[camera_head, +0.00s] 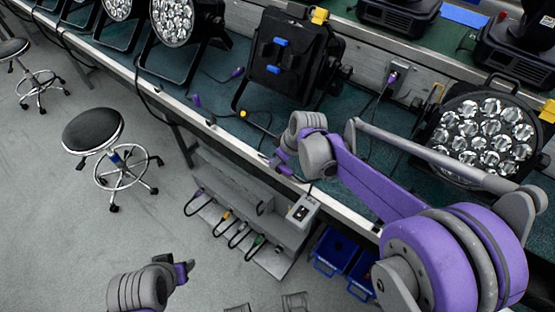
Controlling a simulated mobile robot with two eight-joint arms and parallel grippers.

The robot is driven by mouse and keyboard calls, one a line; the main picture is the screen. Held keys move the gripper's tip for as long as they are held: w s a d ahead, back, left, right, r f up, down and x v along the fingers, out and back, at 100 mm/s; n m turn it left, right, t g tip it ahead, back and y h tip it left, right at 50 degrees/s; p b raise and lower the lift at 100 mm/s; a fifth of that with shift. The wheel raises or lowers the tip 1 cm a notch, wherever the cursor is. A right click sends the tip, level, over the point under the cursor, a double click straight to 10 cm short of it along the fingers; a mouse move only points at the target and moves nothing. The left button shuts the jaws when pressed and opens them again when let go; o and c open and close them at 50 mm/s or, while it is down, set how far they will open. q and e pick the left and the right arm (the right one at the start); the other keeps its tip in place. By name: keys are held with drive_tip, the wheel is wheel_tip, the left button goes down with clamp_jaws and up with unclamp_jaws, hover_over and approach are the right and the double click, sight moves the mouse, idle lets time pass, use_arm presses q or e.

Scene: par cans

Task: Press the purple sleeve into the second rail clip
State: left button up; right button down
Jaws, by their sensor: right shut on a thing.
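My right gripper (279,163) is at the bench's front rail (237,143), shut on a small purple piece, seemingly the purple sleeve. Its fingers are purple too and hide most of it, so I cannot tell whether it touches a clip. Another purple cable piece (197,101) lies farther left, near the rail, and one more (237,73) lies behind it on the bench. A small dark clip-like part (211,121) sits on the rail to the left of my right gripper. My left gripper (188,271) is low over the floor, away from the bench; its opening is unclear.
A black par can (290,62) stands behind my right gripper, and a lit-faced par can (485,135) stands at right. Loose cables cross the green bench top. Below are a grey cable rack (245,205) and blue bins (335,250). A stool (93,130) stands at left.

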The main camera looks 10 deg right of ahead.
drive_tip(key=shift+s+f, duration=0.15)
drive_tip(key=shift+f, duration=0.25)
drive_tip(key=c, duration=0.7)
unclamp_jaws()
drive_tip(key=v, duration=0.3)
drive_tip(key=p+v, duration=0.1)
drive_tip(key=v, duration=0.7)
drive_tip(key=shift+w+p, duration=0.3)
drive_tip(key=shift+w, duration=0.05)
drive_tip(key=shift+r, duration=0.1)
